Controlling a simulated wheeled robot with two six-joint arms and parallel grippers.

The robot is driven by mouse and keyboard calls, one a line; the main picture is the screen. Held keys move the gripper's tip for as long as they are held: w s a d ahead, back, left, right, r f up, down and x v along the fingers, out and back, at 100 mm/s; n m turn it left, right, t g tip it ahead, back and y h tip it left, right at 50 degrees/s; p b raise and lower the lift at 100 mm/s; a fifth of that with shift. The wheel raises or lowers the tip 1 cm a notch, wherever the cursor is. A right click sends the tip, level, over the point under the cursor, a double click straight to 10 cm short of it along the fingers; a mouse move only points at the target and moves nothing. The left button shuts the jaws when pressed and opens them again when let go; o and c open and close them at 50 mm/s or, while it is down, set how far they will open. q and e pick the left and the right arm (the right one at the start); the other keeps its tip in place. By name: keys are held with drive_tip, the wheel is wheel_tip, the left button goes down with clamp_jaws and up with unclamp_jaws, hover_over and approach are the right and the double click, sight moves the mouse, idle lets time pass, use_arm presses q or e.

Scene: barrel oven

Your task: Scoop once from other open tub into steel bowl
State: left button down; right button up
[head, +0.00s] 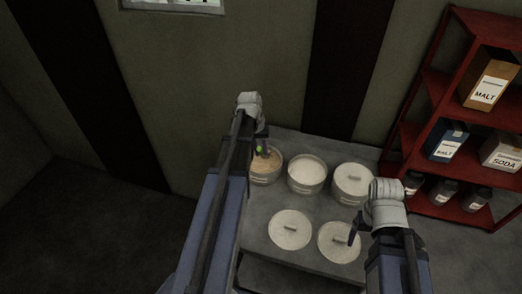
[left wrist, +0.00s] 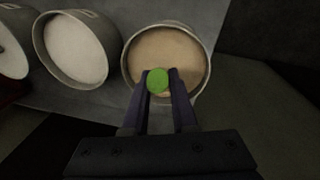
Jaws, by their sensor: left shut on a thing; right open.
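An open tub of tan contents (head: 268,172) stands at the left of the table. An open tub of white contents (head: 306,180) stands beside it. Both show in the left wrist view, the tan tub (left wrist: 130,68) ahead of the gripper and the white tub (left wrist: 45,35) left of it. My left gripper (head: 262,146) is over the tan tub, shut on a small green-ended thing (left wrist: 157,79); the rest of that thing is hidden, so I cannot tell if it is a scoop. My right gripper (head: 355,226) is open above the table's right front. I see no steel bowl.
A lidded tub (head: 353,190) stands right of the white tub. Two loose round lids, a left one (head: 283,239) and a right one (head: 332,252), lie at the front of the grey table (head: 275,262). A red shelf (head: 421,92) with boxes and jars stands at the right.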

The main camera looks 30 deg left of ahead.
use_arm(q)
drive_tip(key=shift+r+p, duration=3.25)
drive_tip(key=shift+r, duration=0.35)
drive_tip(key=shift+f, duration=0.1)
